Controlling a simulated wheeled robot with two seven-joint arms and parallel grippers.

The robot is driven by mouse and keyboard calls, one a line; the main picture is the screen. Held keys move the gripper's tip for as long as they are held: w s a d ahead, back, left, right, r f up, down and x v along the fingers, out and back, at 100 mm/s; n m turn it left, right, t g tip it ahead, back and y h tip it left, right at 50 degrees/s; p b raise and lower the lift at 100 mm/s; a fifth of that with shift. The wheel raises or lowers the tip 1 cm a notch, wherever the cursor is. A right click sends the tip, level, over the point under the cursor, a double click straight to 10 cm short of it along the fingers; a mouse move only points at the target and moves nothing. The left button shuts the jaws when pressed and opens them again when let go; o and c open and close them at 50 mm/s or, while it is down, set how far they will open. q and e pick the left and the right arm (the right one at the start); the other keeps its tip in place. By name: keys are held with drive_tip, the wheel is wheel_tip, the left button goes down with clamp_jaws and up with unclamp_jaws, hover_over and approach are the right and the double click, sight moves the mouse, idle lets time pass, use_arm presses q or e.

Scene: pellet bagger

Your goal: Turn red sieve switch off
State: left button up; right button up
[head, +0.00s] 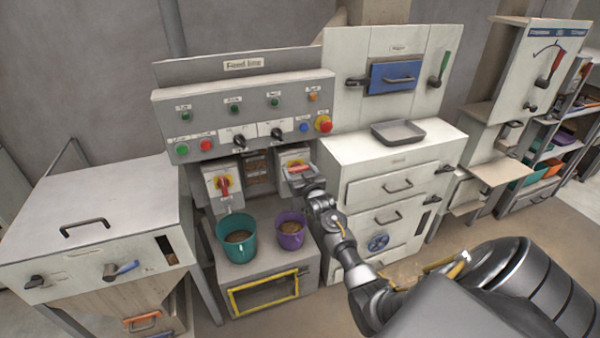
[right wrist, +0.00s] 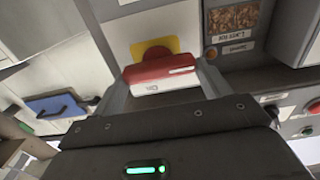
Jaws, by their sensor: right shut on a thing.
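Two red rotary handles on yellow plates sit on white boxes below the panel. The left red switch (head: 224,184) stands clear, its handle roughly upright. My right gripper (head: 299,173) is at the right red switch (head: 298,166), which it partly covers. In the right wrist view, the red switch handle (right wrist: 163,72) lies between the two fingers of my right gripper (right wrist: 163,88), its bar crosswise from one finger to the other. The yellow plate (right wrist: 148,46) shows behind it. The gripper is shut on this handle. I cannot read which switch is labelled sieve. My left gripper is out of view.
A teal bucket (head: 237,237) and a purple bucket (head: 290,231) with pellets stand below the switches, close to my right arm. The panel above holds buttons and a red emergency knob (head: 323,123). A white cabinet (head: 385,160) with a grey tray (head: 398,132) stands at right.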

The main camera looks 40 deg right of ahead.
drive_tip(key=o, duration=1)
drive_tip(key=shift+s+a+f, duration=0.15)
drive_tip(key=shift+s+a, duration=0.05)
drive_tip(key=shift+s, duration=0.25)
drive_tip(key=shift+b+v, duration=1.25)
drive_tip(key=shift+v, duration=3.7)
drive_tip(key=shift+w, duration=0.1)
